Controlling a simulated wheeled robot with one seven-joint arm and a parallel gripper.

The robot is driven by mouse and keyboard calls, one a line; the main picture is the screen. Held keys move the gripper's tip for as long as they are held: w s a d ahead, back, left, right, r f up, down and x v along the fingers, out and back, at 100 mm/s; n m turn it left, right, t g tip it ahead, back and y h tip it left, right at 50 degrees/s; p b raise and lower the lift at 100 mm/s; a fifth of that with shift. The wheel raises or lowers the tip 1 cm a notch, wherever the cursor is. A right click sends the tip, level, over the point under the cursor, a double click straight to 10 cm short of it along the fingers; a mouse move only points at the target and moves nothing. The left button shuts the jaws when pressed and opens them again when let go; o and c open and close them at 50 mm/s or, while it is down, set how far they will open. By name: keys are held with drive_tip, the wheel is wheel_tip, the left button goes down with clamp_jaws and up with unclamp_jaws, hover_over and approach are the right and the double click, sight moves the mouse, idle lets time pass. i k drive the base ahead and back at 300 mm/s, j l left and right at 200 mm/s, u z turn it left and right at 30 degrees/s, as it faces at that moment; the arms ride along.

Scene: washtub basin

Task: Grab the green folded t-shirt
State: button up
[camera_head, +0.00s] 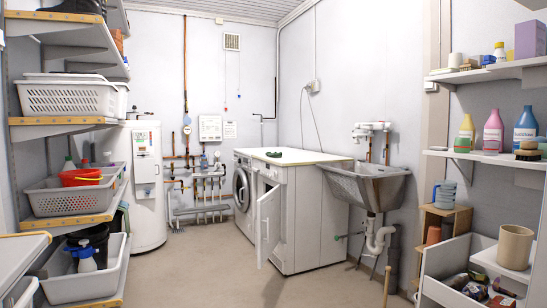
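No other green folded cloth shows clearly. My gripper is not in view.
A cabinet door (268,226) stands open at the front of the machines. A stone washtub basin (368,184) is to their right. Shelves with grey baskets (73,197) line the left; shelves with bottles (493,130) line the right. The middle floor (220,262) is clear.

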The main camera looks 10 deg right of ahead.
sight(274, 153)
drive_tip(key=i+u, duration=0.1)
drive_tip(key=i, duration=3.9)
drive_tip(key=i+z, duration=0.25)
drive_tip(key=i, duration=0.3)
drive_tip(key=i+j+z, duration=0.25)
drive_tip(key=i, duration=0.25)
drive_tip(key=i+j+z, duration=0.25)
drive_tip(key=i, duration=0.25)
